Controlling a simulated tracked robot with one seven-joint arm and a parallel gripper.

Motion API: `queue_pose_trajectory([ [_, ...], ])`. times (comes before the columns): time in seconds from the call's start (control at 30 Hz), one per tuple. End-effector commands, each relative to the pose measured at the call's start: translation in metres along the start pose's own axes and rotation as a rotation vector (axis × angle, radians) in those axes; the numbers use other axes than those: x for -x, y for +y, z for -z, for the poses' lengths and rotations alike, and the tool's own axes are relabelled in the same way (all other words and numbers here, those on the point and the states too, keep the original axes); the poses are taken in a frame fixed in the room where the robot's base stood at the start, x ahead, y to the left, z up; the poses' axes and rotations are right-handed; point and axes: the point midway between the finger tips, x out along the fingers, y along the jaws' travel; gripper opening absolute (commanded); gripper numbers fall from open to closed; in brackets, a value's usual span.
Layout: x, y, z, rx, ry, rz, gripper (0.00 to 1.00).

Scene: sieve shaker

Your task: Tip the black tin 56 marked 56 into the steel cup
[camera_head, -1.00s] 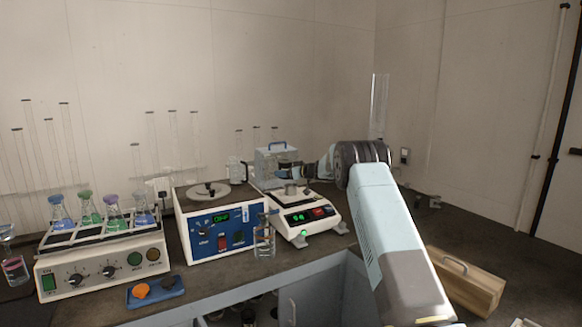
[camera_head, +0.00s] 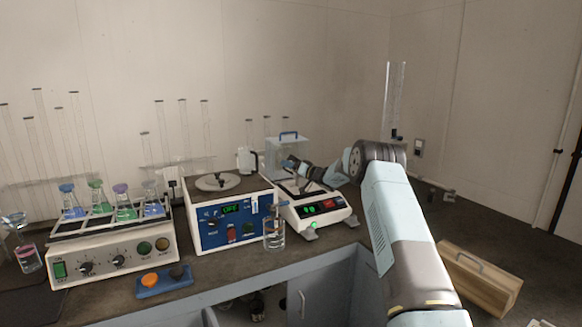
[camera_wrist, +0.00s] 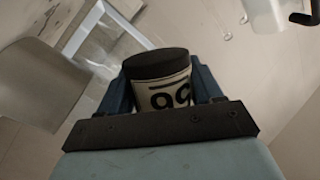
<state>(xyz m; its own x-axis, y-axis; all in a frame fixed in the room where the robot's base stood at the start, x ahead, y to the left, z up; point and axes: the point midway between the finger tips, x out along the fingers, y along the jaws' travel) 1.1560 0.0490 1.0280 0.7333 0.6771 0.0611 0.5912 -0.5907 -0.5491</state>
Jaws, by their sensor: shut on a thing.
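The black tin 56 (camera_wrist: 158,65) is clamped between the two blue fingers of my gripper (camera_wrist: 160,92) in the wrist view. Its dark end faces up in that picture, and its pale label shows part of an inverted number with a bar. In the head view my gripper (camera_head: 297,165) holds the dark tin tilted just above the balance (camera_head: 318,212). A smooth grey metal surface at the left of the wrist view looks like the steel cup (camera_wrist: 40,85). In the head view the cup is mostly hidden by the gripper. Whether anything is falling out cannot be told.
A blue-fronted instrument (camera_head: 228,225) and a glass beaker (camera_head: 274,235) are to the left. A rack of coloured flasks (camera_head: 110,240) is further left. A wooden box (camera_head: 478,282) lies right of my arm.

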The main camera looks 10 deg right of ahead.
Motion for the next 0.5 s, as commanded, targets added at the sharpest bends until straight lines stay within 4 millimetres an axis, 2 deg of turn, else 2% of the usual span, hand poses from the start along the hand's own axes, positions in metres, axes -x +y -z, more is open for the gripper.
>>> queue_pose_trajectory([
  [0.2,-0.0015,-0.005,0.0011,-0.457,0.194,0.094,0.33],
  [0.4,0.0016,0.0018,0.0021,-0.808,0.342,0.164,0.33],
  [0.5,0.0028,0.0017,0.0095,-0.95,0.403,0.195,0.33],
])
